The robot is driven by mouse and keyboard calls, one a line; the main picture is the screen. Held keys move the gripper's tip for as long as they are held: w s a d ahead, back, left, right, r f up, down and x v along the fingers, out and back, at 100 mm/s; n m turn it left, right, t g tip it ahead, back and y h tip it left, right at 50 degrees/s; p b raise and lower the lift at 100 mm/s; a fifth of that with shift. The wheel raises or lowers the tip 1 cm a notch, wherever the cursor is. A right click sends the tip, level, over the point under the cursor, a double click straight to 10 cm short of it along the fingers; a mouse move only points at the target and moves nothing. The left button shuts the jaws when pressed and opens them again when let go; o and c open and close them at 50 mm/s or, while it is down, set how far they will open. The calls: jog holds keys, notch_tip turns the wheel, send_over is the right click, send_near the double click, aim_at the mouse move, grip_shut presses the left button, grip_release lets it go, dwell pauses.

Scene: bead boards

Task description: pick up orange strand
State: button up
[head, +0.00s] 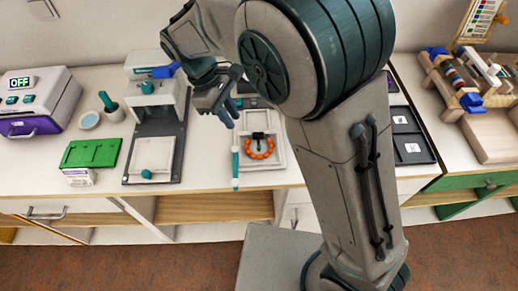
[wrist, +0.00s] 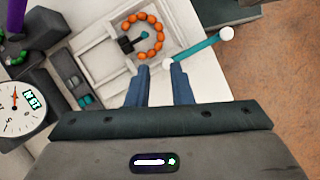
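The orange strand (head: 258,148) is a ring of round orange beads on a pale board (head: 276,163) on the counter. In the wrist view the strand (wrist: 159,41) lies ahead of the fingertips, around a small dark post (wrist: 131,44). My gripper (head: 228,118) is above and to the left of the strand in the head view. In the wrist view my gripper (wrist: 160,68) has its two blue fingers apart with nothing between them. It is not touching the strand.
A teal rod with white ends (wrist: 198,47) lies beside the board. A grey press (head: 155,125), a green tray (head: 91,153) and a white box reading OFF (head: 40,103) stand to the left. A round dial (wrist: 22,110) is at the wrist view's left. Dark trays (head: 411,148) are right of my arm.

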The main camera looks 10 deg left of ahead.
jog(key=f, duration=0.1)
send_near(254, 155)
notch_tip(254, 155, down, 2)
jog(key=shift+d+p+x, duration=0.2)
jog(key=shift+p+x, duration=0.05)
jog(key=shift+x, duration=1.3)
jog(key=shift+d+p+x, duration=0.15)
jog(key=shift+p+x, duration=0.05)
jog(key=shift+x, duration=1.35)
jog(key=shift+r, duration=0.15)
jog(key=shift+c, duration=0.3)
grip_shut()
